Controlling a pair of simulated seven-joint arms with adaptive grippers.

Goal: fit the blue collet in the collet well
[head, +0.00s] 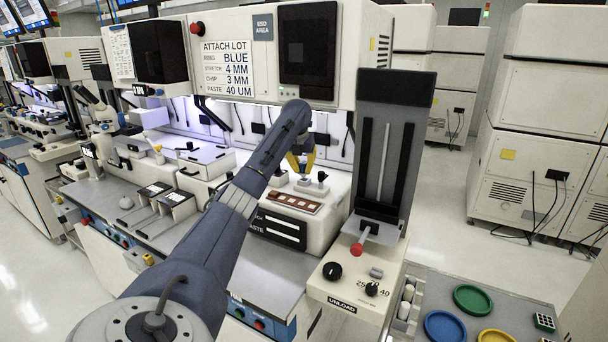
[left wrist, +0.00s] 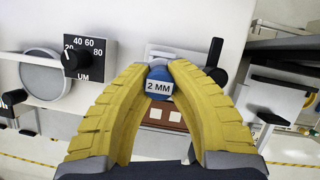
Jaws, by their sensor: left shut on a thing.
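My left gripper (head: 301,168) reaches over the bonder's work area in the middle of the head view. In the left wrist view its yellow fingers (left wrist: 170,68) are shut on the blue collet (left wrist: 159,82), which carries a white "2 MM" label. The collet sits between the fingertips, above a brown strip with pale squares (left wrist: 176,118). In the head view I cannot make out the collet behind the arm and fingers. I cannot clearly make out the collet well in either view. My right gripper is not in view.
The brown strip (head: 294,201) lies on the bonder just below the gripper. A short black-topped post (head: 322,178) stands close on the right. A "UM" dial (left wrist: 75,60) is on the left in the wrist view. The tall dark unload column (head: 388,150) stands to the right.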

